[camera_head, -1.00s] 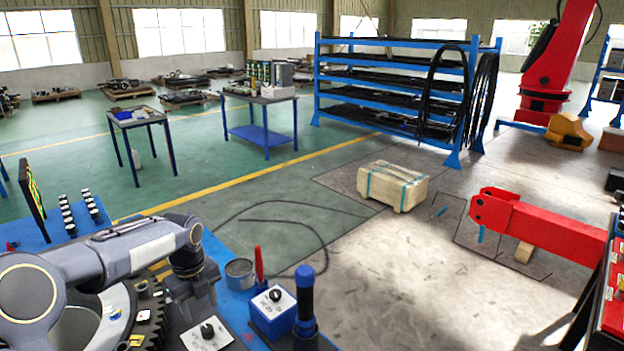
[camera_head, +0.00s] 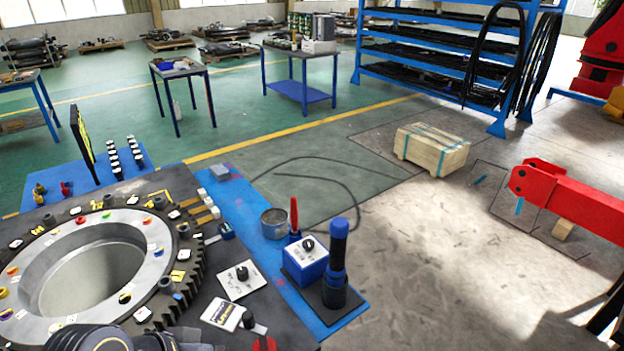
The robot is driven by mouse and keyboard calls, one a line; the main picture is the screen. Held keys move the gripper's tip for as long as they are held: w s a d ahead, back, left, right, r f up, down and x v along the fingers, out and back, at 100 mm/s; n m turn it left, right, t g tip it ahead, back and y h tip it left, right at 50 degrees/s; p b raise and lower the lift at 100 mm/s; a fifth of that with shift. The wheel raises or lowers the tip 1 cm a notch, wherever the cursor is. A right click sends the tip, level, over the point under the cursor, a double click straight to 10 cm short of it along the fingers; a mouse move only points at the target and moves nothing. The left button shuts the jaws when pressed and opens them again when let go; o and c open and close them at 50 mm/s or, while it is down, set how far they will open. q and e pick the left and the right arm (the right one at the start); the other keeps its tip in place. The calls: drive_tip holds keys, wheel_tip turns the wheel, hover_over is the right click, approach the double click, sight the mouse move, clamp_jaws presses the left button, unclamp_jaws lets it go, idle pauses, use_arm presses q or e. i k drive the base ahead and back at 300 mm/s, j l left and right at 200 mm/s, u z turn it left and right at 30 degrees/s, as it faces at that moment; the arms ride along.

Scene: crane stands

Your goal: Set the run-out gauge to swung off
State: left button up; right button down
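No part here carries a label I can read as the run-out gauge. Candidates stand on the dark bench right of the large toothed ring (camera_head: 118,228). One is a white plate with a black knob (camera_head: 241,275). Another is a white plate with dark print (camera_head: 221,314), a black knob beside it. A blue box with a white top and black knob (camera_head: 306,262) stands farther right. I cannot tell which is the gauge or read any setting. Dark parts of my arm show at the bottom left edge. Neither gripper's fingers are in view.
A black and blue upright handle (camera_head: 337,262), a red-handled tool (camera_head: 294,218) and a grey tin (camera_head: 274,223) stand close by on the blue strip. Several small pegs and a dark upright panel (camera_head: 83,142) are behind the ring. Open floor lies beyond the bench.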

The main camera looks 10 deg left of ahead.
sight(228, 317)
drive_tip(key=k+u, duration=0.15)
drive_tip(key=u, duration=1)
